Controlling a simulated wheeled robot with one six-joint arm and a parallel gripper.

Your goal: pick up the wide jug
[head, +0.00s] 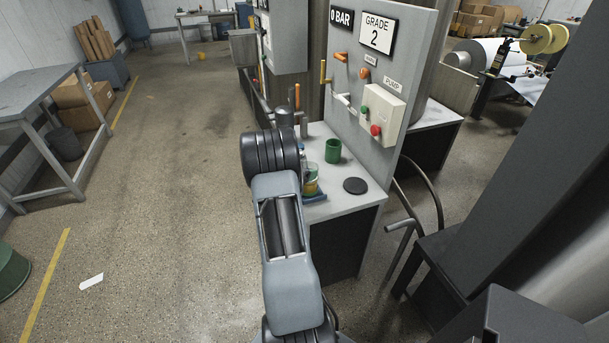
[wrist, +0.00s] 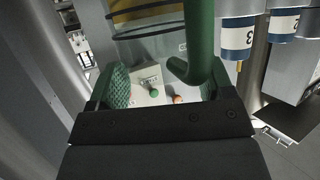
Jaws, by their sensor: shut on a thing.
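In the wrist view, the jug (wrist: 145,22) shows at the top as a clear body with dark rings and a yellowish band. Its thick green handle (wrist: 199,40) curves down between the green pads of my gripper (wrist: 165,88). My gripper is shut on the jug, with the handle close to the right finger. The exact contact is partly hidden. In the head view my arm covers the gripper. A clear vessel with yellow contents (head: 311,181) shows beside the arm; I cannot tell whether it is the same jug.
A green cup (head: 333,151) and a black disc (head: 355,186) are on the grey bench (head: 345,208). The control panel (head: 381,118) rises behind them. Floor to the left is open.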

